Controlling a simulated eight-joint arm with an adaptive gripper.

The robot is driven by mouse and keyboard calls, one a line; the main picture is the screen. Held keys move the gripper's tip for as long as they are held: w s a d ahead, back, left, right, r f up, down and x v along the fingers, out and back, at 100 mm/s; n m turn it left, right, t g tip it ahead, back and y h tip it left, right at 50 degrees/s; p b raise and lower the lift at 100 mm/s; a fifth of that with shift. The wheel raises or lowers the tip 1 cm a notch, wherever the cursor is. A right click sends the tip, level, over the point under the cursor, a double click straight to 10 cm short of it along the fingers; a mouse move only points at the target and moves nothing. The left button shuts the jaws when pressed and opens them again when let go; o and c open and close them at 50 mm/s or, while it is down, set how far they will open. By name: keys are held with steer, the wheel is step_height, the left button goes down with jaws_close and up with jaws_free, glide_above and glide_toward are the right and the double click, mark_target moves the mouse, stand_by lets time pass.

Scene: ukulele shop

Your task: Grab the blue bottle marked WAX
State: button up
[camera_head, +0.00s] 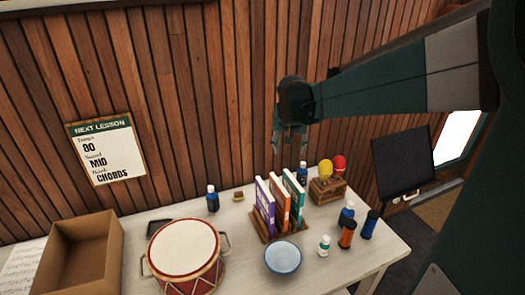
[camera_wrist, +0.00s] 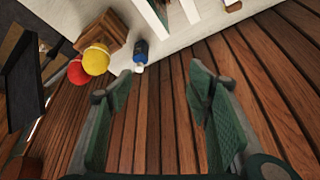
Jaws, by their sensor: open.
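Several blue bottles stand on the white table, and I cannot read WAX on any of them. A second blue bottle (camera_head: 302,173) stands behind the books, partly hidden. A third blue bottle (camera_head: 346,213) stands at the right, near a dark blue cylinder (camera_head: 370,223). My gripper (camera_head: 290,148) is open and empty, above and behind the books. Its spread fingers (camera_wrist: 160,88) also show in the wrist view.
Upright books (camera_head: 267,205) in a wooden rack and a wooden box (camera_head: 327,191) with yellow and red maracas flank the second bottle. The plank wall (camera_head: 235,90) rises behind.

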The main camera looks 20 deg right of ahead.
mark_target(303, 163)
steer(key=w+d+f+m+g+p, duration=0.1)
steer(key=w+d+f+m+p, duration=0.1)
steer(key=w+d+f, duration=0.4)
steer(key=w+d+f+m+g+p, duration=0.1)
steer(key=w+d+p, duration=0.1)
steer(key=w+d, duration=0.35)
steer(key=shift+h, duration=0.4)
steer(key=f, duration=0.3)
steer(key=d+f, duration=0.1)
steer(key=f, duration=0.3)
steer(key=s+d+f, duration=0.1)
steer(key=f, duration=0.3)
steer(key=shift+d+f, duration=0.15)
steer(key=shift+f, duration=0.4)
steer(key=shift+x, duration=1.25)
steer(key=shift+f, duration=0.1)
steer(key=shift+b+x, duration=0.3)
steer(key=shift+x, duration=2.25)
